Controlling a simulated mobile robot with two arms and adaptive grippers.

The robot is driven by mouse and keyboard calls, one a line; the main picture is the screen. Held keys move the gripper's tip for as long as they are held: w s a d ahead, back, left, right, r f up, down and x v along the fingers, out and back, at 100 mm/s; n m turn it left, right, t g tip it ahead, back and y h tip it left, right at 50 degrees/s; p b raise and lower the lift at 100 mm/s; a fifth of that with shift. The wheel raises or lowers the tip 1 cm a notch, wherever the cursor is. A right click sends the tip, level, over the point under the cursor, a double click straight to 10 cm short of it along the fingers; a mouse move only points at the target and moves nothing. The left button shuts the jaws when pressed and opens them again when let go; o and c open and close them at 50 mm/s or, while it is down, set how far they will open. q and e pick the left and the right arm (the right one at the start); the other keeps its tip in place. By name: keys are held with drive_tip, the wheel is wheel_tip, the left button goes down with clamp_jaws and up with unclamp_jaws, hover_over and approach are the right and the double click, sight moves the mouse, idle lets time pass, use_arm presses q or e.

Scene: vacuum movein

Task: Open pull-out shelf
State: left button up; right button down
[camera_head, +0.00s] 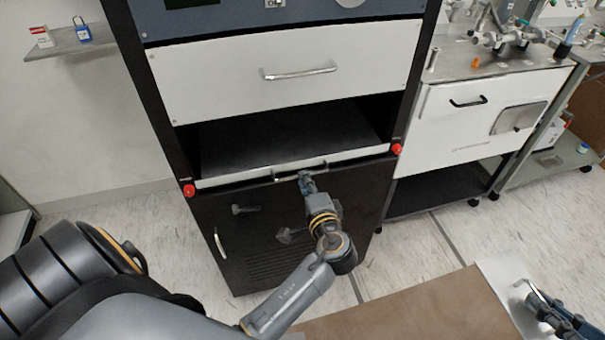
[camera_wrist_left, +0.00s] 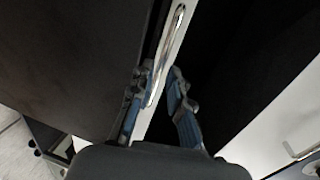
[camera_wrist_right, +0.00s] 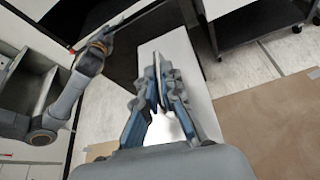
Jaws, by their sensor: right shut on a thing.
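The pull-out shelf (camera_head: 270,145) is a dark surface with a white front edge, set in the black cabinet beneath a white drawer. Its thin silver handle (camera_head: 300,172) is on that front edge; it also shows in the left wrist view (camera_wrist_left: 168,52). My left gripper (camera_head: 306,178) is at this handle, its fingers (camera_wrist_left: 160,75) apart on either side of the bar. Contact cannot be told. My right gripper (camera_head: 540,300) is far to the right, shut on a thin silver bar (camera_head: 535,291) above a white panel (camera_head: 497,268); its fingers are close together in the right wrist view (camera_wrist_right: 157,75).
A black lower door (camera_head: 290,235) is below the shelf, with red knobs (camera_head: 189,190) (camera_head: 396,149) at the shelf's two ends. A white drawer (camera_head: 290,75) is above. A brown surface (camera_head: 420,310) lies in front. A white cart (camera_head: 470,120) stands right.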

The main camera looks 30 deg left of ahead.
use_arm(q)
drive_tip(key=shift+x, duration=1.7)
clamp_jaws()
